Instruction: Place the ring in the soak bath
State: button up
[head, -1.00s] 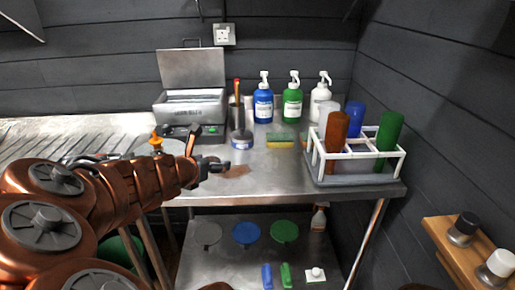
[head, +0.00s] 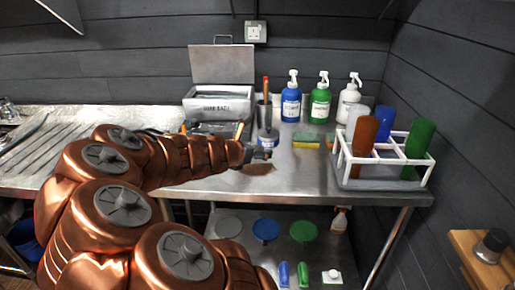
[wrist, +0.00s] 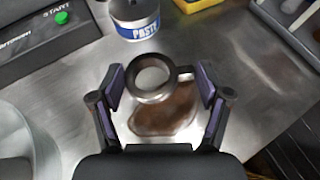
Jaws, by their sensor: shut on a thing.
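The ring (wrist: 151,97), a dark metal loop with a short tab on its right, sits between my gripper's fingers (wrist: 160,88) in the wrist view. The fingers are shut on it, one pad at the left rim and one at the tab. I cannot tell whether it touches the table. In the head view my gripper (head: 262,153) is low over the table, and the ring is not clear there. The soak bath (head: 218,107), a steel box with a raised lid (head: 222,65), stands behind and left of my gripper, open at the top.
A paste tub (wrist: 135,18) stands just beyond the ring. A brown stain (wrist: 165,112) lies under it.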

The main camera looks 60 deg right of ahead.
aim_at(257, 149)
jog(key=w+d, duration=0.1)
jog(key=d, duration=0.1)
jog(key=w+d, duration=0.1)
jog(key=d, duration=0.3)
jog(key=shift+w+d+f, duration=0.2)
jog(key=shift+w+f, duration=0.05)
jog(key=shift+w, duration=0.15)
jog(key=shift+d+f, duration=0.15)
jog(key=shift+f, duration=1.7)
jog(key=shift+f, duration=0.1)
jog(key=o, duration=1.2)
jog(key=shift+c, duration=0.2)
